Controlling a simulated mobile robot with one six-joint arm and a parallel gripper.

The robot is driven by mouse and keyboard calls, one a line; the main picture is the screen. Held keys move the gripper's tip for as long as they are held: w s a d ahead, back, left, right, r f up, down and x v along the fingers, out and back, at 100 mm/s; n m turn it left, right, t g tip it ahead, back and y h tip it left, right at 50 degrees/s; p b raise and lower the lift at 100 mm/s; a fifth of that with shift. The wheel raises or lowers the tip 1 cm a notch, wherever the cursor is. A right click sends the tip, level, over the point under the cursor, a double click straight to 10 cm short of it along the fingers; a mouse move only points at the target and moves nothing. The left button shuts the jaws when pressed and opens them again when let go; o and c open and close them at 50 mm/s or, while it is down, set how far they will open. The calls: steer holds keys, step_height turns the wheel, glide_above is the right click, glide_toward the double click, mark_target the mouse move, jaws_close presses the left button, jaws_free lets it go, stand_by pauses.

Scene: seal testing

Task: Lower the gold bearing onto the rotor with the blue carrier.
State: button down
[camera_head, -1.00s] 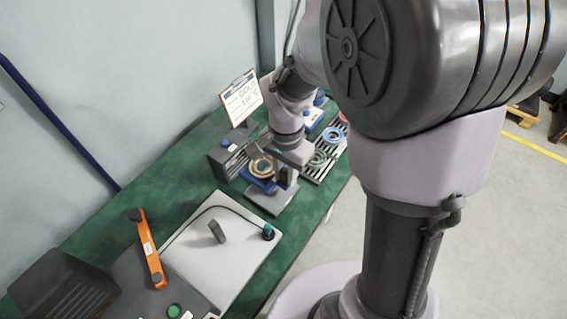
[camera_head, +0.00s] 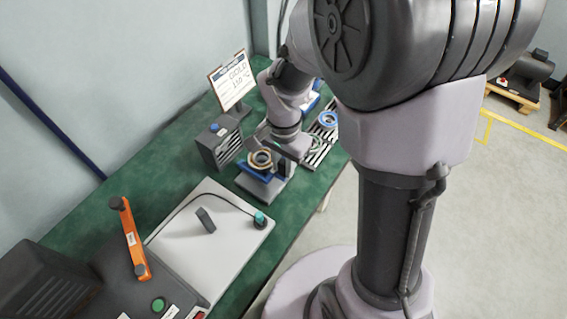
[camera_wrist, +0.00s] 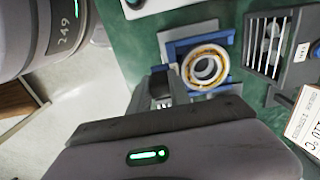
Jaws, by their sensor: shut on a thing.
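The gold bearing (camera_head: 260,159) is a ring at the blue carrier (camera_head: 243,172), over a light grey base plate (camera_head: 258,190). In the wrist view the gold bearing (camera_wrist: 190,72) lies flat around a pale round centre, with parts of the blue carrier (camera_wrist: 222,86) at its sides. Whether the pale centre is the rotor, and whether the bearing touches it, I cannot tell. My gripper (camera_head: 283,170) is beside the bearing, on its right in the head view. In the wrist view my gripper (camera_wrist: 160,88) is shut on the blue carrier; its grip point is mostly hidden.
A dark box (camera_head: 215,145) stands close to the left, before a sign (camera_head: 232,80) reading GOLD 110 °C. A slotted rack (camera_head: 322,135) with coloured rings stands behind to the right. A white plate (camera_head: 190,245) with a cable and an orange-handled device (camera_head: 132,240) are nearer.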

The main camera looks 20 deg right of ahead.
mark_target(284, 176)
steer(key=shift+f+b, duration=2.25)
steer(key=shift+f, duration=0.25)
steer(key=shift+f+b, duration=0.55)
steer(key=shift+f, duration=0.1)
steer(key=shift+s+d, duration=0.95)
steer(key=shift+s, duration=0.35)
steer(key=shift+s+d, duration=0.9)
steer(key=shift+s, duration=0.35)
steer(key=shift+s+d, duration=0.95)
steer(key=shift+s, duration=0.35)
step_height(284, 176, up, 9)
steer(key=p, duration=0.7)
